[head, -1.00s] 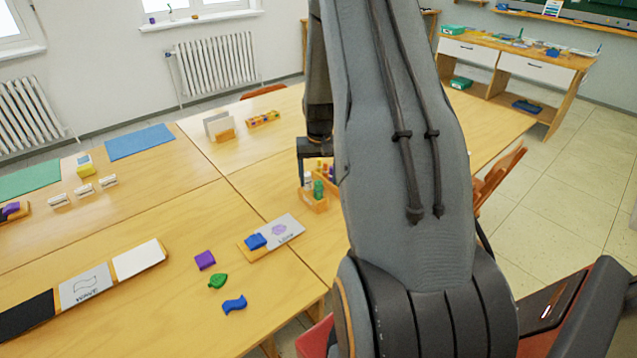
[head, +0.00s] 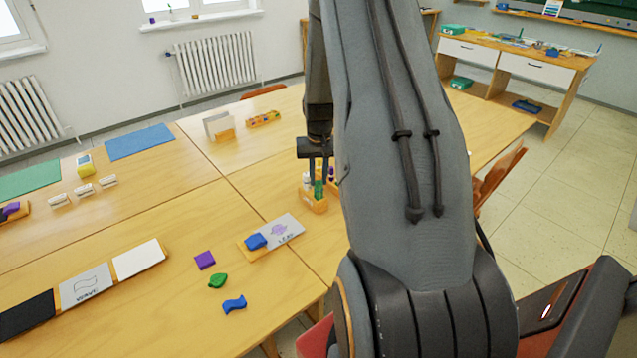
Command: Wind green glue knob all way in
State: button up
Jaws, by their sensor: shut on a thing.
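The green glue stick (head: 319,190) stands upright in a small wooden holder (head: 314,204) near the table's middle. A white-topped stick (head: 306,180) stands beside it on the left. My gripper (head: 318,178) points down from above, its fingers shut around the top of the green glue. The green knob itself is mostly hidden between the fingers, so how far it is wound cannot be seen. My arm covers the area right of the holder.
A board with a blue piece (head: 256,241) lies left of the holder. Purple (head: 205,260), green (head: 218,281) and blue (head: 234,304) shapes lie on the front table. Behind the holder stands a wooden rack of small coloured items (head: 263,119).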

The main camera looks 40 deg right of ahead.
jog(key=n+p, duration=0.1)
jog(key=n, duration=0.4)
jog(key=shift+y+p, duration=0.3)
jog(key=n, duration=0.6)
jog(key=shift+n+y+b, duration=0.3)
jog(key=shift+y, duration=0.1)
jog(key=o, duration=1.5)
